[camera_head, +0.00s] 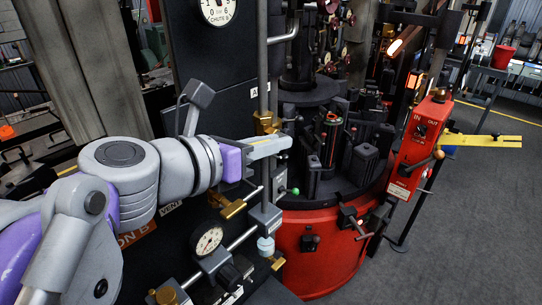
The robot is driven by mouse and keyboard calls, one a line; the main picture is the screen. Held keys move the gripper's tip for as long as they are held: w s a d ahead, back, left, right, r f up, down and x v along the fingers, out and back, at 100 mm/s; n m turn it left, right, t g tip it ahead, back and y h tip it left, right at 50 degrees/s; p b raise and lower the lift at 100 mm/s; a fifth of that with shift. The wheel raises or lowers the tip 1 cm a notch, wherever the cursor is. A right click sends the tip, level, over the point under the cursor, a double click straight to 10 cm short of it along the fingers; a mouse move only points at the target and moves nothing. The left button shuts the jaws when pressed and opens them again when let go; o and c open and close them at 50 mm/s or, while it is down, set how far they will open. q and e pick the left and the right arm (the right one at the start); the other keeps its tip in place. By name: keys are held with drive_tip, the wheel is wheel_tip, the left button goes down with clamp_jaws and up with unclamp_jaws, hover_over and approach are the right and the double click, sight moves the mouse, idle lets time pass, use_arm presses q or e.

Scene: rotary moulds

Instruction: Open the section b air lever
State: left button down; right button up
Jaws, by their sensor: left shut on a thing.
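My left gripper (272,147) reaches across the dark panel (200,85) from the left. Its fingers are shut just below a brass valve (265,123) on a vertical pipe. They appear to hold the section b air lever, which the fingers hide; I cannot make out its angle. A sign ending in "ON B" (137,235) is partly covered by my arm. My right gripper is not in view.
Below my gripper are another brass valve (232,206), a pressure gauge (208,239) and pipes. The round red-based machine (318,262) stands close on the right, with a red control box (418,140) beyond. Grey floor (470,230) is clear at far right.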

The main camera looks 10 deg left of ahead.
use_arm(q)
drive_tip(key=shift+d+g+y, duration=0.1)
drive_tip(key=shift+g+y, duration=0.2)
drive_tip(key=shift+g, duration=0.1)
drive_tip(key=shift+w+r+g+y, duration=0.1)
drive_tip(key=shift+r+g+y, duration=0.25)
drive_tip(key=shift+g, duration=0.15)
drive_tip(key=shift+w+d+r+g+y, duration=0.1)
drive_tip(key=shift+r+g+y, duration=0.1)
drive_tip(key=shift+g+y, duration=0.5)
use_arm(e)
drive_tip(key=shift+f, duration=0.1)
use_arm(q)
drive_tip(key=c, duration=0.8)
unclamp_jaws()
drive_tip(key=shift+c, duration=0.2)
